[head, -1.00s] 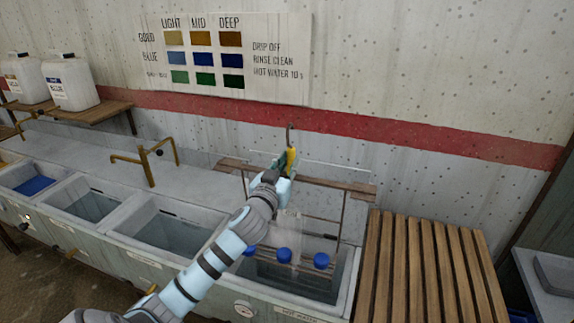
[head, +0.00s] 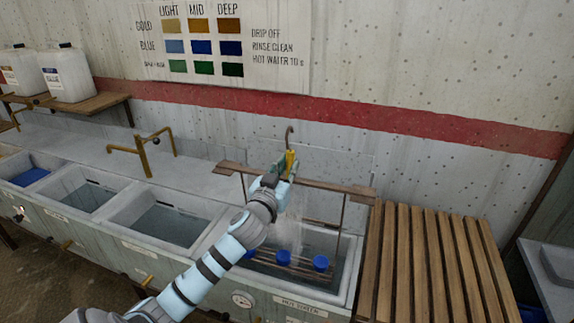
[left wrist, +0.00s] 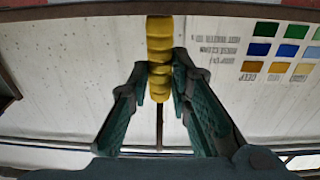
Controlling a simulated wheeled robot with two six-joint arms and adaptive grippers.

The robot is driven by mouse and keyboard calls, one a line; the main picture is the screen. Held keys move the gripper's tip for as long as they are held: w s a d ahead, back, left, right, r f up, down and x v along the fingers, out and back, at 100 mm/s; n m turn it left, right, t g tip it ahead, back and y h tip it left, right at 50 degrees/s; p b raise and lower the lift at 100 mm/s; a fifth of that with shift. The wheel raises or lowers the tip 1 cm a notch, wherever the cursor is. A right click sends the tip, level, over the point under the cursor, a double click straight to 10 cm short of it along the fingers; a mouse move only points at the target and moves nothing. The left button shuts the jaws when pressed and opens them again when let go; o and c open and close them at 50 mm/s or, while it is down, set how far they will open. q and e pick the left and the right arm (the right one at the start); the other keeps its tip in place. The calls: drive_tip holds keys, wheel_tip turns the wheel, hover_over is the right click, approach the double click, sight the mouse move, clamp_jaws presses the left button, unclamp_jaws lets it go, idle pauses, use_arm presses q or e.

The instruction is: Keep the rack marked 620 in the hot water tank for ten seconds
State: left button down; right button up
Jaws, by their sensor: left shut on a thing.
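A rack hangs from a hook with a yellow grip (head: 290,162). It has a long brown crossbar (head: 332,186), thin uprights and blue round pieces (head: 320,263) on a lower bar. My left gripper (head: 282,170) is shut on the yellow grip, which also shows between its fingers in the left wrist view (left wrist: 160,55). The rack's lower part is inside the rightmost tank, the hot water tank (head: 300,308), with the blue pieces near the water; how deep they are I cannot tell. I cannot read a number on the rack. My right gripper is not in view.
A slatted wooden board (head: 425,265) adjoins the tank on the right. More tanks run left, with a brass tap (head: 142,152) behind them. White jugs (head: 68,75) stand on a shelf. A colour chart (head: 205,45) hangs on the wall.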

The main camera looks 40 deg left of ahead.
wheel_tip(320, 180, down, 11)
drive_tip(key=b, duration=0.9)
drive_tip(key=shift+b, duration=0.35)
idle(6.3)
